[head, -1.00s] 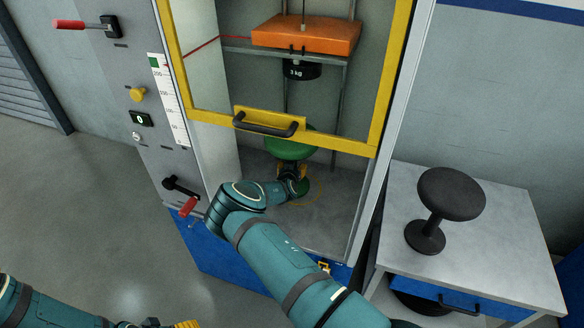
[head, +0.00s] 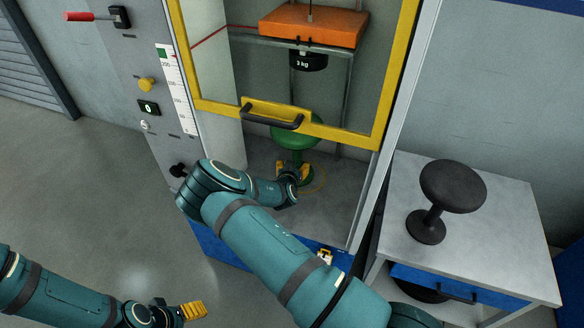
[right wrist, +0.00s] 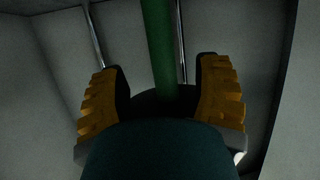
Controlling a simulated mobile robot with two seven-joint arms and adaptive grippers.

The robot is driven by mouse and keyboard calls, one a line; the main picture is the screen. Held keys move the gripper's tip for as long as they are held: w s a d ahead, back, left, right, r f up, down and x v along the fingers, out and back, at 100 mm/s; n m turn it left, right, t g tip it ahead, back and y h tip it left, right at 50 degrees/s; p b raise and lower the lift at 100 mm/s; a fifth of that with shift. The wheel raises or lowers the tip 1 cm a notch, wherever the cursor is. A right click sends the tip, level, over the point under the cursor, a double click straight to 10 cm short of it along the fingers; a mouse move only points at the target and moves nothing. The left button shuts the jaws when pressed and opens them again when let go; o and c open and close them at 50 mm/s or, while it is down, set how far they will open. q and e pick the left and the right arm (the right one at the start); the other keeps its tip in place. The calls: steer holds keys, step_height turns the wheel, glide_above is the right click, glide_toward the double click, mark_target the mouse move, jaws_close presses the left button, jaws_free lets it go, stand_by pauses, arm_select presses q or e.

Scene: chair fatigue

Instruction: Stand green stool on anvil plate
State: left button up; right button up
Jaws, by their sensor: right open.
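The green stool (head: 296,135) is upright inside the test cabinet, its seat partly behind the yellow door frame. Its base is partly hidden by my right arm and gripper. A yellow ring (head: 323,184) marks the grey cabinet floor at the base; I cannot tell whether the base is centred in it. My right gripper (head: 294,170) is low at the stool's stem and open. In the right wrist view, the green stem (right wrist: 158,45) shows between the two spread yellow fingers, apart from both. My left gripper (head: 180,311) is outside the cabinet, low at left.
The raised yellow-framed door (head: 380,90) with its black handle (head: 272,116) hangs above my right forearm. An orange block (head: 313,27) and a 3 kg weight (head: 308,61) hang above the stool. A black stool (head: 452,187) stands on the right-hand table (head: 500,235).

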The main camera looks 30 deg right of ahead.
steer(key=s+f+g, duration=0.1)
steer(key=s+f, duration=0.1)
steer(key=s, duration=0.1)
steer(key=s+a+f+g+y, duration=0.1)
steer(key=s+f, duration=0.1)
steer(key=s, duration=0.2)
steer(key=s+f+g, duration=0.1)
steer(key=s+f, duration=0.1)
steer(key=s, duration=0.1)
steer(key=shift+s+a+f+g+y, duration=0.15)
steer(key=shift+a+g+y, duration=0.15)
steer(key=shift+a, duration=0.05)
steer(key=shift+g+y, duration=0.8)
steer(key=shift+g, duration=0.1)
steer(key=s+a+f, duration=0.2)
steer(key=s, duration=0.1)
steer(key=s+a+f, duration=0.1)
steer(key=s, duration=0.1)
steer(key=s+a+r+n+g+y, duration=0.2)
steer(key=s+a+r+n+y, duration=0.1)
steer(key=s+a, duration=0.5)
steer(key=s+a+r+n+g+y, duration=0.2)
steer(key=s+a+y, duration=0.4)
steer(key=a, duration=0.7)
step_height(320, 180, up, 3)
steer(key=shift+s+a+f+n, duration=0.1)
steer(key=shift+s+a+n, duration=0.3)
steer(key=shift+s, duration=0.45)
steer(key=shift+d, duration=0.1)
